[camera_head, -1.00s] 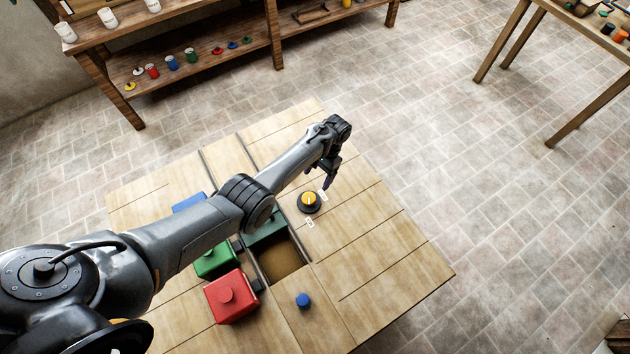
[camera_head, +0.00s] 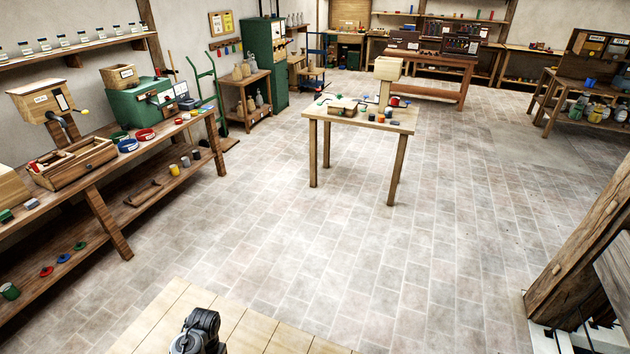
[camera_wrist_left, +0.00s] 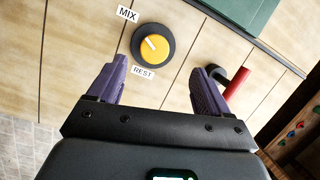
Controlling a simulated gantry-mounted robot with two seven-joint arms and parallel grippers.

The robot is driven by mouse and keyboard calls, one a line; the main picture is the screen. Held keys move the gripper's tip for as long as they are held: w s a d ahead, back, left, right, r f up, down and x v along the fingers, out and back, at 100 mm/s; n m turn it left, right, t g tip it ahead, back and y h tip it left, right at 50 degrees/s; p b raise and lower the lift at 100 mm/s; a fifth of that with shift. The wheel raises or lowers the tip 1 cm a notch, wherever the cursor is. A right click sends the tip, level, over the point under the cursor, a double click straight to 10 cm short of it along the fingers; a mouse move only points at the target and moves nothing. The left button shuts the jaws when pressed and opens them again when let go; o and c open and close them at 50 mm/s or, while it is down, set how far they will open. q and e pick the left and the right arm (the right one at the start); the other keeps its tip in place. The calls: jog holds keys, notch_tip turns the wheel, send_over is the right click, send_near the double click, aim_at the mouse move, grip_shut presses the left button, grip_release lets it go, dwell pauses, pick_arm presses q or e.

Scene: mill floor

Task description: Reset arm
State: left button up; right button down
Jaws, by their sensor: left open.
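My left gripper (camera_wrist_left: 155,88) is open and empty in the left wrist view, its two purple fingers spread apart. A yellow knob (camera_wrist_left: 153,46) on a black round base lies beyond and between the fingers on the wooden table (camera_wrist_left: 80,50). A white pointer line marks the knob, between labels MIX (camera_wrist_left: 127,14) and REST (camera_wrist_left: 143,72). A red-handled lever (camera_wrist_left: 237,82) with a black end stands beside the right finger; whether they touch is unclear. In the head view only my dark left wrist shows above the near table (camera_head: 250,335); its fingers are hidden. My right gripper is out of view.
A green panel (camera_wrist_left: 236,12) is at the wrist view's top right. In the head view, a long bench (camera_head: 95,190) with a green machine (camera_head: 135,105) runs along the left. A small table (camera_head: 360,115) stands ahead. The tiled floor (camera_head: 270,220) between is clear.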

pick_arm(q)
jog(key=s+d+r+t+p, duration=0.3)
jog(key=s+d+r, duration=0.1)
jog(key=s+r, duration=0.7)
jog(key=s+d+r+t+h+p, duration=0.1)
jog(key=s+d+r+t+p, duration=0.2)
jog(key=s+r, duration=0.9)
jog(key=shift+s+d+r+m+p, duration=0.15)
jog(key=shift+d+r+m+p, duration=0.2)
jog(key=shift+d+p, duration=0.55)
jog(key=shift+f, duration=0.1)
